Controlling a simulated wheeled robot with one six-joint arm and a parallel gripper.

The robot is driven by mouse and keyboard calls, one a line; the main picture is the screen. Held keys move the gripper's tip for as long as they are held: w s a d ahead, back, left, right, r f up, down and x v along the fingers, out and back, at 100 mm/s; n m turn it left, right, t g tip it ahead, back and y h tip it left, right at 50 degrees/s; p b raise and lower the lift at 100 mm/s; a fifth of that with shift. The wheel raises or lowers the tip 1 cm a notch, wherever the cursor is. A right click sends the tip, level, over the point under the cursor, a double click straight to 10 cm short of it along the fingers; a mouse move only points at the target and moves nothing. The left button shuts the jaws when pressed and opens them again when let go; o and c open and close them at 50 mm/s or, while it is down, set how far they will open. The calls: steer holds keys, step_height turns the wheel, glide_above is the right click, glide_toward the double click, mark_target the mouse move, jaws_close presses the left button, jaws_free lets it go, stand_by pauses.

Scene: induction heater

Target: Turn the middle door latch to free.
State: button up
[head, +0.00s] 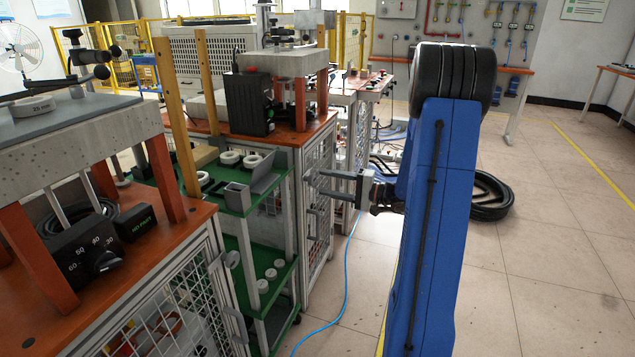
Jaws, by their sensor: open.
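My gripper (322,183) is at the end of my blue arm, near the centre of the view. Its jaws are open and point left. The fingertips are in front of the mesh door (316,232) of the middle cabinet, close to its upper part. I cannot tell whether they touch the door. A small grey handle-like part shows on this door just below the fingers. The latch itself is too small and partly covered by the gripper, so its turn position cannot be told.
A green two-level shelf (239,236) with white rings stands left of the gripper. A nearer orange-topped bench (185,222) with a mesh door fills the lower left. A blue cable (347,285) lies on the floor. Black coiled hose (492,196) lies behind my arm. The floor at right is clear.

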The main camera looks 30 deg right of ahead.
mark_target(314, 180)
steer(key=shift+x, duration=2.1)
steer(key=c, duration=1)
